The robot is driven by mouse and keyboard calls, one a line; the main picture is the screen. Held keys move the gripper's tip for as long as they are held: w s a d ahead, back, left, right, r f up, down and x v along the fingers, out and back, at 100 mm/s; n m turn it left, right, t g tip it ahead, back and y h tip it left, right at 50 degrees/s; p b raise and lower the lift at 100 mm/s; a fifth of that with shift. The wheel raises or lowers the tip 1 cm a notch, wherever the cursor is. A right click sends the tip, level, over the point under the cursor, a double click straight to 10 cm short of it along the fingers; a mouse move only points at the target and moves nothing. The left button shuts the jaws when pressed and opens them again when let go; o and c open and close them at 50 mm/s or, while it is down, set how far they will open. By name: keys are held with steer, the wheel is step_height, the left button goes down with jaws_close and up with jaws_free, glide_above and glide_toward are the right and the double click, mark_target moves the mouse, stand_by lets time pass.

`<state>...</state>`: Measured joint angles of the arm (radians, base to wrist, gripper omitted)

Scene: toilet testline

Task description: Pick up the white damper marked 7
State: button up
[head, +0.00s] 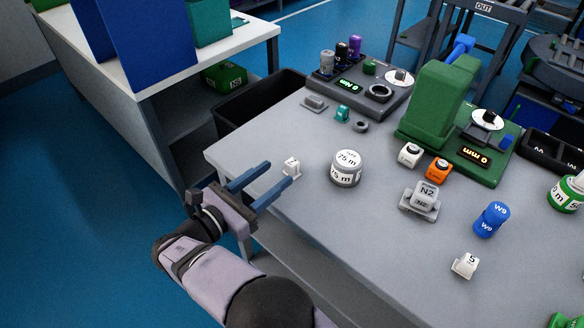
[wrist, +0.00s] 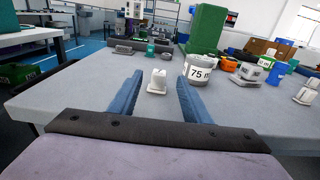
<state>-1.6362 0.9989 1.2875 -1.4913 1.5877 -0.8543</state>
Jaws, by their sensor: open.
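A small white damper (head: 291,167) stands upright on the grey table near its left edge. Its mark is too small to read for certain. It also shows in the wrist view (wrist: 157,83), ahead of and between the two blue fingers. My gripper (head: 279,174) is open and empty, with its fingertips just short of the damper or beside its near side. I cannot tell the exact gap. Another white damper (head: 465,265), which seems to be marked 5, stands at the table's front right.
A round white 75 m container (head: 346,168) stands close to the right of the near damper. A grey N2 block (head: 422,199), a blue W9 piece (head: 490,219) and an orange piece (head: 437,169) lie further right. A black bin (head: 255,105) stands beyond the table's left edge.

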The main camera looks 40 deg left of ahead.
mark_target(288, 168)
steer(key=shift+f, duration=0.7)
steer(key=shift+w+f+p, duration=0.15)
steer(key=shift+w+p, duration=0.35)
steer(key=shift+w, duration=3.2)
jaws_close()
